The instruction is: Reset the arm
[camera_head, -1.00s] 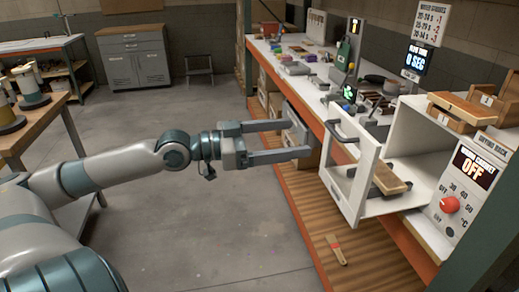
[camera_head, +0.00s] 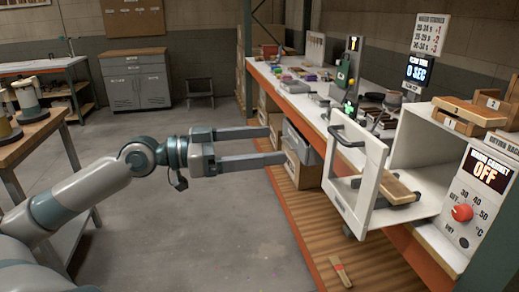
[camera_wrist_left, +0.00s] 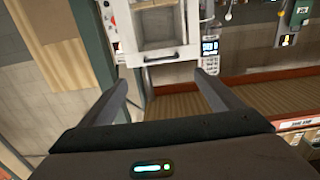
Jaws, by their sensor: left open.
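My left gripper (camera_head: 276,145) reaches in from the left in the head view. Its two long fingers are apart with nothing between them, and it hangs over the floor side of the bench, left of the open cabinet door. In the left wrist view the gripper (camera_wrist_left: 165,82) also shows open and empty, with the cabinet door beyond the fingertips. The white drying cabinet (camera_head: 417,150) has its framed door (camera_head: 356,172) swung open, with a dark handle (camera_head: 347,134). My right gripper is not in view.
A wooden piece (camera_head: 394,188) sits on a dark holder in the cabinet opening. The control panel (camera_head: 475,200) reads OFF. The long bench (camera_head: 300,98) carries many small items. A brush-like tool (camera_head: 340,270) lies on the lower wooden shelf. The grey floor (camera_head: 220,235) is clear.

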